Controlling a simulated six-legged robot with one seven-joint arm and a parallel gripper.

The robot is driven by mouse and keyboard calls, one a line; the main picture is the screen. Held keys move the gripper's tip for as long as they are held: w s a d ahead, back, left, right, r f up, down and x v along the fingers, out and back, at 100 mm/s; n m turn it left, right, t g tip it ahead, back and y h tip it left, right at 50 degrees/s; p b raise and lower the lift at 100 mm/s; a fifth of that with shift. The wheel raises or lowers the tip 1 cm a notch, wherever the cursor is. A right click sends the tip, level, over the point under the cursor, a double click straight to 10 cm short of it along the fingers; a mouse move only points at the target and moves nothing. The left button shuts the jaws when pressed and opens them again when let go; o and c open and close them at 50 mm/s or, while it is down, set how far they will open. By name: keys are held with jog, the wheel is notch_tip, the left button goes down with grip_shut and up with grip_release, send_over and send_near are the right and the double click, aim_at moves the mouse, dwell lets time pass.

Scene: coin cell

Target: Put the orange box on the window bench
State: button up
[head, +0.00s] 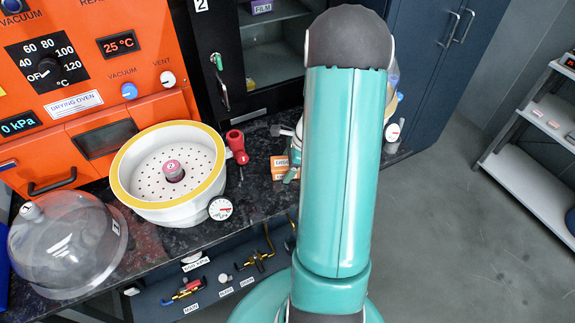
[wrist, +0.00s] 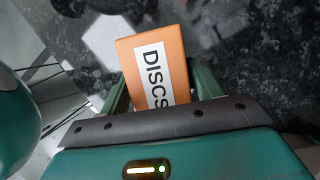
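The orange box (wrist: 152,68) bears a white label reading DISCS in the wrist view. It lies between the two teal fingers of my gripper (wrist: 157,75), which sit close along both of its sides. Its lower end is hidden behind the dark edge of my gripper. Whether the fingers press on it I cannot tell. In the head view a small orange box (head: 281,164) with a pale label shows at the dark speckled bench (head: 160,245), beside my gripper (head: 295,160), which is mostly hidden by my arm. No window bench can be made out.
A white bowl with a yellow rim (head: 121,165) and a red-handled tool (head: 237,146) are left of the box. A clear dome (head: 65,245) is at the far left, before an orange oven (head: 95,100). Grey shelves (head: 530,175) stand right, beyond open floor (head: 455,235).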

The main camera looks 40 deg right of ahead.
jog(key=shift+o, duration=0.6)
jog(key=shift+r, duration=0.3)
jog(key=v, duration=0.7)
jog(key=shift+d+r, duration=0.1)
jog(key=a+r+n+h, duration=0.2)
jog(key=a+r+n, duration=1)
jog(key=a+r, duration=0.3)
jog(key=s+a+r+n+t, duration=0.1)
jog(key=s+a+r+n, duration=0.2)
jog(key=a+n, duration=0.4)
jog(key=s+a+r+n+t+h, duration=0.1)
jog(key=s+a+r+n, duration=0.3)
jog(key=a, duration=0.4)
jog(key=s+n, duration=0.1)
jog(key=n, duration=0.1)
jog(key=shift+s+n+t+h, duration=0.25)
jog(key=shift+n+t+h, duration=0.05)
jog(key=shift+n+t, duration=0.1)
